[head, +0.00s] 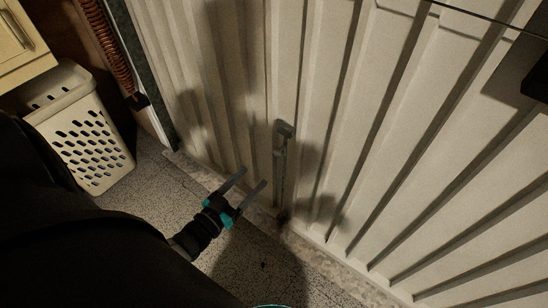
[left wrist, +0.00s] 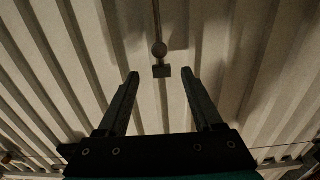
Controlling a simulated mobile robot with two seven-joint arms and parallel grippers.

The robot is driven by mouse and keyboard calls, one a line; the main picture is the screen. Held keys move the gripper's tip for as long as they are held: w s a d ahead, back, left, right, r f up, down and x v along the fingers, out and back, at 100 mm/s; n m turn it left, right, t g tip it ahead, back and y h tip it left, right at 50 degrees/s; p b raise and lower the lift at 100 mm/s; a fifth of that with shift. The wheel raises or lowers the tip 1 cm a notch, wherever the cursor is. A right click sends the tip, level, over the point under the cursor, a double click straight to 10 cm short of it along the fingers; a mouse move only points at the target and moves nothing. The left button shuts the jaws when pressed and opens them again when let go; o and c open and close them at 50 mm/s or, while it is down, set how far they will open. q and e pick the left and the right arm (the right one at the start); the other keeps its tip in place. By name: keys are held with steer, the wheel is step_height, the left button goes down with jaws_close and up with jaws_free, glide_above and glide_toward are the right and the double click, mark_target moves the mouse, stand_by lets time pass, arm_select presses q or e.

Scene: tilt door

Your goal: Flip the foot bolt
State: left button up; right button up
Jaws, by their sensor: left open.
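The foot bolt (head: 283,165) is a slim grey upright rod with a blocky top, mounted low on the ribbed pale door (head: 345,120). Its lower end is near the floor. My left gripper (head: 254,177) is open and empty, to the left of the bolt's rod and below its top, with its fingers pointing toward the door. In the left wrist view a rod with a round knob and small block (left wrist: 160,60), apparently the bolt, shows just beyond the gap between the open fingers (left wrist: 160,74). No contact is visible. My right gripper is out of view.
A cream laundry basket (head: 85,130) with oval holes stands at the left, below a cabinet (head: 22,45). A coiled orange hose (head: 102,45) hangs by the door frame. The speckled floor (head: 240,262) in front of the door is clear. A dark block (head: 537,80) shows at the right edge.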

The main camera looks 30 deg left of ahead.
mark_target(277, 154)
arm_select(q)
steer(key=w+b, duration=0.1)
steer(key=w, duration=0.2)
steer(key=w+b, duration=0.1)
steer(key=w, duration=0.5)
steer(key=shift+d+f+b, duration=0.1)
steer(key=shift+d+b, duration=0.3)
steer(key=shift+w, duration=0.55)
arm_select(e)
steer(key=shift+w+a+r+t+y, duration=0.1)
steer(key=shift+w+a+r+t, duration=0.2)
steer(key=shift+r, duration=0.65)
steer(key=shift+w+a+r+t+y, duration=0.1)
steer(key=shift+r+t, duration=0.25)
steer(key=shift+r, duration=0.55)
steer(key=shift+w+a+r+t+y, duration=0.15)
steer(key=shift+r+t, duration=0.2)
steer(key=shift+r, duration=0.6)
arm_select(q)
jaws_close()
